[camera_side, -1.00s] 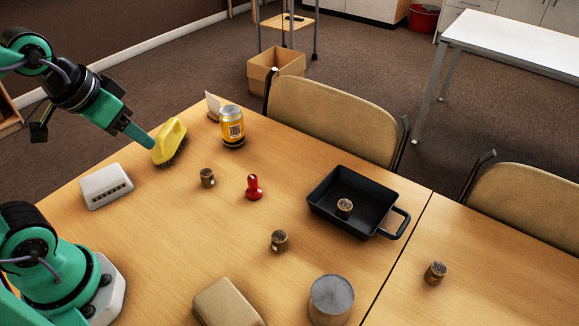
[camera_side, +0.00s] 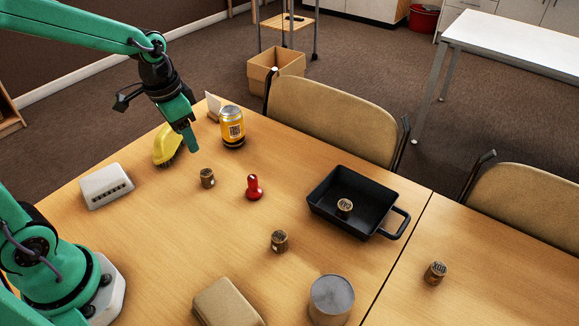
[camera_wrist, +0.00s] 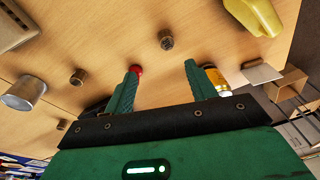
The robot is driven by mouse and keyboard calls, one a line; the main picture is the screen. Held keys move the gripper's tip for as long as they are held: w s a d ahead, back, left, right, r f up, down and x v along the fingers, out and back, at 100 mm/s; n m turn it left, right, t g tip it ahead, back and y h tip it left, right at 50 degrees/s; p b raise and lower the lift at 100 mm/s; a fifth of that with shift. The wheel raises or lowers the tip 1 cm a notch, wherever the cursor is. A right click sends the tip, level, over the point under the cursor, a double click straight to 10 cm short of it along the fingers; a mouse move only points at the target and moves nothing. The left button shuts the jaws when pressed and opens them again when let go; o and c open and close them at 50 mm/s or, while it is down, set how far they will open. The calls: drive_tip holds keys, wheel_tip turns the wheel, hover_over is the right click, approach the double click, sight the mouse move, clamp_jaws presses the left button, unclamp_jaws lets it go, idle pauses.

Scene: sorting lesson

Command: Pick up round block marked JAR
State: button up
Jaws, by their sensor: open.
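Several small round brown blocks are in the side view. One (camera_side: 207,178) stands near the yellow brush, one (camera_side: 279,240) stands mid-table, one (camera_side: 344,208) is inside the black pan, and one (camera_side: 437,273) is at the right, seemingly marked BOX. I cannot read for sure which is marked JAR. My gripper (camera_side: 191,145) hangs above the table, just behind the block near the brush, open and empty. In the wrist view my gripper (camera_wrist: 163,70) has its fingers apart, and that block (camera_wrist: 166,40) lies beyond them. The mid-table block (camera_wrist: 78,77) is left of the fingers.
A red peg-like piece (camera_side: 254,188) stands right of the nearest block. The yellow brush (camera_side: 165,148) and yellow can (camera_side: 232,128) flank my gripper. The black pan (camera_side: 318,204), grey cylinder (camera_side: 331,299), tan block (camera_side: 226,305) and white box (camera_side: 106,186) stand around; bare table lies between.

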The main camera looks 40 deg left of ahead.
drive_tip(key=m+g, duration=0.2)
hover_over(206, 172)
wheel_tip(206, 172, down, 8)
drive_tip(key=shift+w+f, duration=0.1)
drive_tip(key=shift+f, duration=1.25)
drive_tip(key=shift+f, duration=2.6)
drive_tip(key=shift+c, duration=0.5)
drive_tip(key=c, duration=1)
